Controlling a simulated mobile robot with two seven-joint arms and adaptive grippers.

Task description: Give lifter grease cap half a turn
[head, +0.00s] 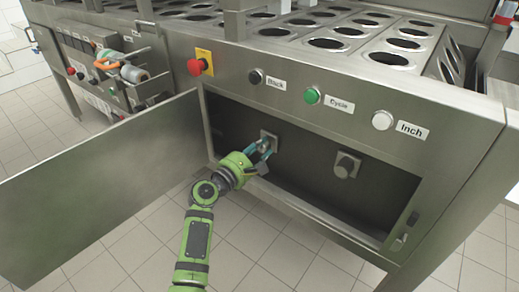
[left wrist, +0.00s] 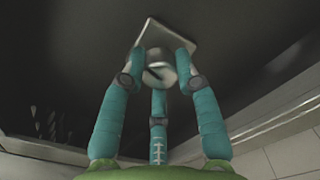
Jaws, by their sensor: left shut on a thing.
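Inside the open compartment, a grease cap on a square plate (head: 269,137) is largely hidden behind my left gripper (head: 263,148). In the left wrist view the round metal cap (left wrist: 159,66) stands on its tilted-looking plate (left wrist: 174,37), with a dark mark or slot on it. The teal fingers of my left gripper are closed around the cap, at its left, right and lower side. A second round cap (head: 346,165) on a square plate sits further right on the same back wall. I read no label on either cap. My right gripper is out of view.
The compartment door (head: 105,190) stands swung open to the left of my arm. Above the opening are a red stop button (head: 195,67) and buttons labelled Cycle (head: 312,96) and Inch (head: 382,120). The compartment's lower edge (head: 310,222) runs below the gripper.

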